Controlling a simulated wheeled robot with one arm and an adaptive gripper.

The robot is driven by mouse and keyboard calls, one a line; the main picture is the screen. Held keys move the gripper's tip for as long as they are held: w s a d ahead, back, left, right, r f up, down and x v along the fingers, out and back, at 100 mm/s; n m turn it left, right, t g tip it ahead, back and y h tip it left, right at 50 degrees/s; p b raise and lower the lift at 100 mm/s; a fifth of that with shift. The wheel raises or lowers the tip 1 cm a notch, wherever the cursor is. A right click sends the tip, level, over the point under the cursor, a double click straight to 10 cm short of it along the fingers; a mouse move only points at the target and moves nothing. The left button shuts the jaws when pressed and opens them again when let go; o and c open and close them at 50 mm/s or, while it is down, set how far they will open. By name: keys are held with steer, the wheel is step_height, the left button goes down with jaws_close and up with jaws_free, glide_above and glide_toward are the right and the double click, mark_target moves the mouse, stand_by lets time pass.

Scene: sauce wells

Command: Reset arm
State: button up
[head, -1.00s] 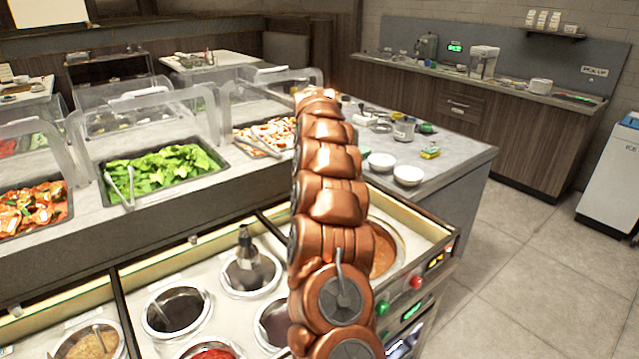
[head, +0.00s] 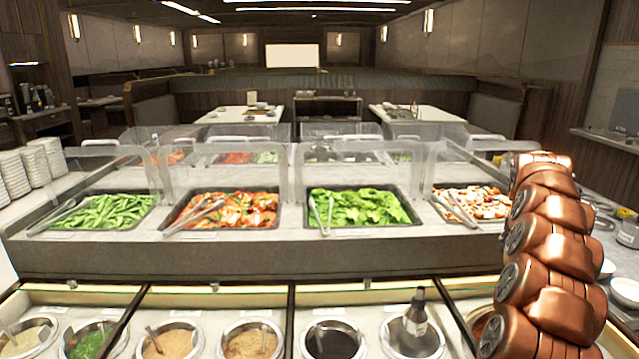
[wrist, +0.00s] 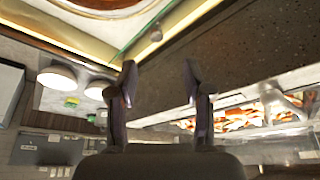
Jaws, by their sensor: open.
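My copper arm rises along the right side of the head view. My gripper cannot be made out there. In the wrist view my gripper (wrist: 158,82) is open, with its two dark fingers apart and nothing between them. The wrist picture looks upside down. It shows a tray of food (wrist: 240,118) beyond the right finger and white bowls (wrist: 57,77) to the left. A dark speckled counter face (wrist: 230,60) lies behind the fingers.
Sauce wells, including a dark one (head: 333,340), line the front counter. A dark-topped bottle-like object (head: 415,312) stands in one well. Behind are food trays with tongs, such as the greens (head: 375,207), under clear guards. Stacked white plates (head: 14,175) stand at far left.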

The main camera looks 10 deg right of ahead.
steer(key=s+a+r+n+y, duration=0.15)
steer(key=s+a, duration=0.25)
steer(key=a, duration=0.6)
steer(key=s+a+r+n+g+y, duration=0.1)
steer(key=s+a+n, duration=0.25)
steer(key=a, duration=0.55)
steer(key=s+a+r+n+y, duration=0.1)
steer(key=s+a, duration=0.4)
steer(key=a, duration=0.5)
steer(key=s+a+f+n+g, duration=0.1)
steer(key=s+a, duration=0.3)
steer(key=s, duration=0.6)
steer(key=s+a+f+n+g, duration=0.1)
steer(key=s+a+f, duration=0.3)
steer(key=s, duration=0.7)
steer(key=s+a+f+n+g, duration=0.1)
steer(key=s+a+f, duration=0.2)
steer(key=s, duration=0.8)
steer(key=shift+a+n+g, duration=0.3)
steer(key=shift+a+g, duration=0.1)
steer(key=shift+a, duration=0.4)
steer(key=shift+d, duration=0.15)
